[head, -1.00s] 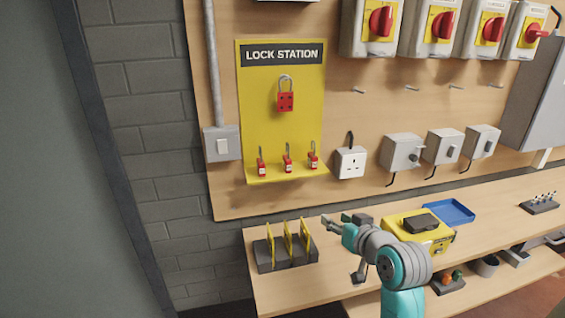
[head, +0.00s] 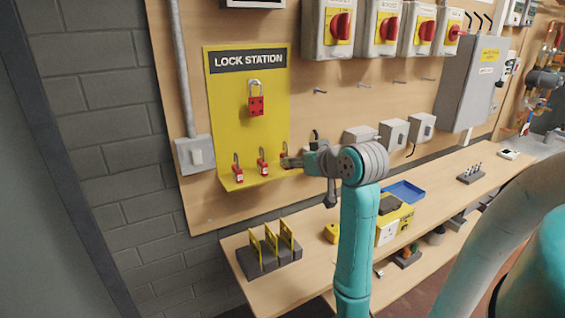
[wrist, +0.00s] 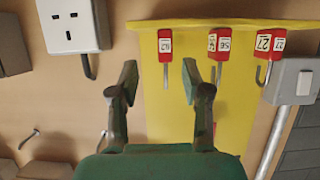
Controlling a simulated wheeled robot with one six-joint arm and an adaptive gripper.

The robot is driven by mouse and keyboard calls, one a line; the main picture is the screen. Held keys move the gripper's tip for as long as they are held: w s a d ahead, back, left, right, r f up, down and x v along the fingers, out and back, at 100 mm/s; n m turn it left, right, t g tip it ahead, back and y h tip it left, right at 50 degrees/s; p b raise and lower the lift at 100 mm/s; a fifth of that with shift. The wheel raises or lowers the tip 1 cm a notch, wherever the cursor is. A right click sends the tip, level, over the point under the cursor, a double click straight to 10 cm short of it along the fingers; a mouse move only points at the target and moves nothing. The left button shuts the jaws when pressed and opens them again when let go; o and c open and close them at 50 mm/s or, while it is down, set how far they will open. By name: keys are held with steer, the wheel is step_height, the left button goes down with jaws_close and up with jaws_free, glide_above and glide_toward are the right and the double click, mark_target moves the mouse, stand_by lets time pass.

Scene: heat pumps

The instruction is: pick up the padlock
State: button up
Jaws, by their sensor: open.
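Three small red padlocks stand in a row on the ledge of the yellow lock station (head: 220,120): a left one (head: 238,174), a middle one (head: 262,167) and a right one (head: 283,158). My gripper (head: 288,161) is at the right one and partly hides it in the head view. The wrist view shows the scene upside down, shackles pointing down. There the right padlock (wrist: 166,43) is ahead of the gap between my open, empty fingers (wrist: 159,80), with the middle padlock (wrist: 219,42) beside it. Contact with the padlock is not visible.
The bench below holds a rack of yellow tags (head: 270,258), a yellow case (head: 395,218) and a blue tray (head: 404,191).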

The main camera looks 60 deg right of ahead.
steer(key=shift+a+x, duration=0.15)
steer(key=shift+x, duration=1.55)
steer(key=shift+a+x, duration=0.15)
steer(key=shift+x, duration=1.55)
steer(key=shift+w, duration=0.2)
jaws_close()
